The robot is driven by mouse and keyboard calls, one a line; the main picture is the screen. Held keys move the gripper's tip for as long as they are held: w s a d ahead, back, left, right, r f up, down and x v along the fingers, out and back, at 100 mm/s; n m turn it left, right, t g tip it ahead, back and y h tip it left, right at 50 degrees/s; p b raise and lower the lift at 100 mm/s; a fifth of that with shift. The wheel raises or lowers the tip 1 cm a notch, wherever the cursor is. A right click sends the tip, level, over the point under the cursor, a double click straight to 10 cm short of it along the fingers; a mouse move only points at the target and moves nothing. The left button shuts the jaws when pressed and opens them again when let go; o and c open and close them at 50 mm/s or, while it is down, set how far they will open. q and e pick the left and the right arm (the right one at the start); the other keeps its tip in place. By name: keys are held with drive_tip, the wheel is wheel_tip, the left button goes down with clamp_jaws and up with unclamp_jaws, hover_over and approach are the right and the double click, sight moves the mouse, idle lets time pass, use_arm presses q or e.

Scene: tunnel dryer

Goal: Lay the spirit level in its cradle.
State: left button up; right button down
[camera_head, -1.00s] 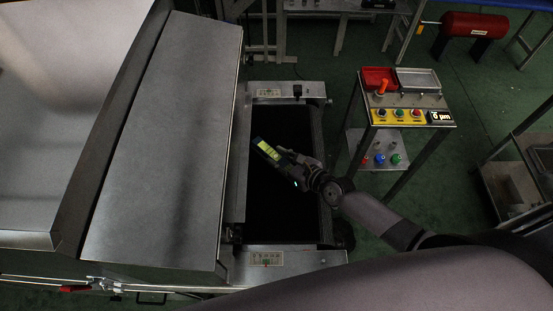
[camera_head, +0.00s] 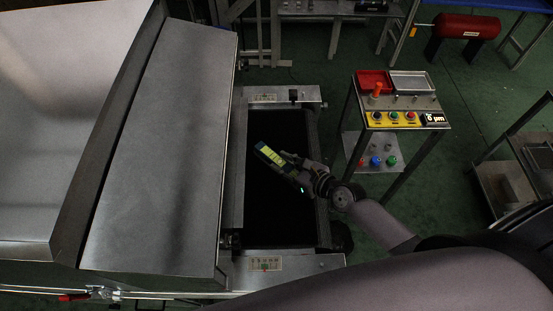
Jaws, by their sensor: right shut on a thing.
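My right gripper (camera_head: 292,165) is shut on the spirit level (camera_head: 270,156), a short yellow-green bar with dark ends. It holds the level tilted in the picture, over the black belt (camera_head: 275,210) of the dryer. Whether the level touches anything below, I cannot tell. I cannot make out the cradle for certain; a grey metal tray (camera_head: 414,83) lies on top of the small control stand at the right. My left gripper is not in view.
The dryer's large metal hood (camera_head: 160,150) fills the left. A red tank (camera_head: 468,25) stands at the back right. Green floor shows between the stand and the right-hand cart (camera_head: 510,185).

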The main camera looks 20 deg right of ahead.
drive_tip(key=s+d+b, duration=0.1)
drive_tip(key=s+d, duration=0.1)
drive_tip(key=s, duration=0.2)
drive_tip(key=s+d+b, duration=0.2)
drive_tip(key=s, duration=0.2)
drive_tip(key=s+d+b, duration=0.1)
drive_tip(key=s+d, duration=0.1)
drive_tip(key=s, duration=0.1)
drive_tip(key=shift+s+d+b, duration=0.35)
drive_tip(key=shift+s, duration=0.05)
drive_tip(key=shift+s+d+r+b, duration=0.25)
drive_tip(key=shift+s+d+b, duration=0.05)
drive_tip(key=shift+s, duration=0.25)
drive_tip(key=shift+w+a+r, duration=0.2)
drive_tip(key=shift+w+r, duration=0.15)
drive_tip(key=w+a+r, duration=0.1)
drive_tip(key=r, duration=0.2)
drive_tip(key=w+a+r+n+y, duration=0.1)
drive_tip(key=w+r, duration=0.1)
drive_tip(key=w+a+r+n+g+y, duration=0.1)
drive_tip(key=w+r, duration=0.1)
drive_tip(key=r, duration=0.1)
drive_tip(key=shift+w+r, duration=0.25)
drive_tip(key=shift+r, duration=0.05)
wheel_tip(320, 180, up, 10)
drive_tip(key=n+g+y, duration=0.2)
drive_tip(key=n, duration=0.1)
drive_tip(key=shift+s+a+g+y, duration=0.3)
drive_tip(key=shift+a+g, duration=0.1)
drive_tip(key=shift+a, duration=0.05)
